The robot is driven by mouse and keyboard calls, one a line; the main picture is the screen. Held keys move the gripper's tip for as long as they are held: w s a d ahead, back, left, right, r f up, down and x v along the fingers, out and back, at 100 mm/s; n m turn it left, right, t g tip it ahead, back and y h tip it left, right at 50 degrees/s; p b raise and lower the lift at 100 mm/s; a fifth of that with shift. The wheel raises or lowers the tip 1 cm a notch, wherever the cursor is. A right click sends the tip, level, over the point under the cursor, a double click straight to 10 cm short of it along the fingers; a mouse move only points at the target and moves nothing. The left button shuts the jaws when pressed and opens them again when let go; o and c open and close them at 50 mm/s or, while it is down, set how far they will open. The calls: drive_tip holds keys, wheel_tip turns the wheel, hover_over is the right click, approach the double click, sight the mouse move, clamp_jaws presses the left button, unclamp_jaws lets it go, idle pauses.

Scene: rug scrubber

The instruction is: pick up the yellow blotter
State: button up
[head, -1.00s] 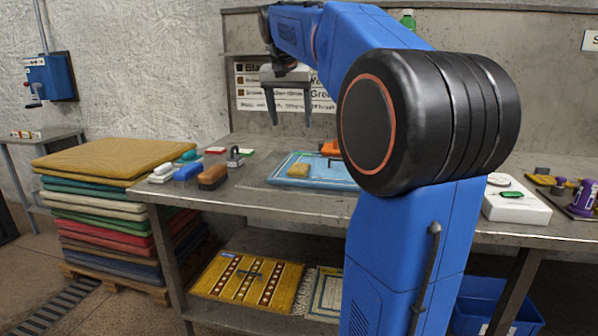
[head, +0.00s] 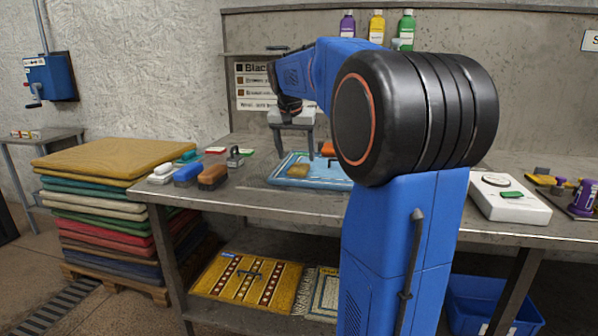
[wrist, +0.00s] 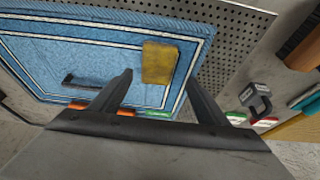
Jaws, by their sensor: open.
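The yellow blotter (head: 298,170) is a small yellow block lying on the blue rug (head: 325,180) on the workbench. In the wrist view the yellow blotter (wrist: 159,63) lies near the border corner of the blue rug (wrist: 60,55), just beyond the space between my fingers. My gripper (head: 293,147) is open and empty, pointing down above the rug. In the wrist view my gripper (wrist: 162,85) has its two fingers apart, with nothing between them. The height gap to the blotter is hard to judge.
Blue (head: 188,174) and brown (head: 213,176) brushes stand left of the rug, with a grey metal clamp-like item (head: 236,157) behind. An orange item (head: 328,149) lies at the rug's back. A white box (head: 508,200) is at right. Bottles (head: 376,28) stand on the shelf above.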

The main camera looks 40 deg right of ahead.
sight(299, 167)
drive_tip(key=shift+s+x, duration=0.15)
drive_tip(key=shift+x, duration=1)
drive_tip(key=shift+s+x, duration=0.2)
drive_tip(key=shift+x, duration=0.95)
drive_tip(key=shift+f, duration=0.2)
drive_tip(key=c, duration=1.1)
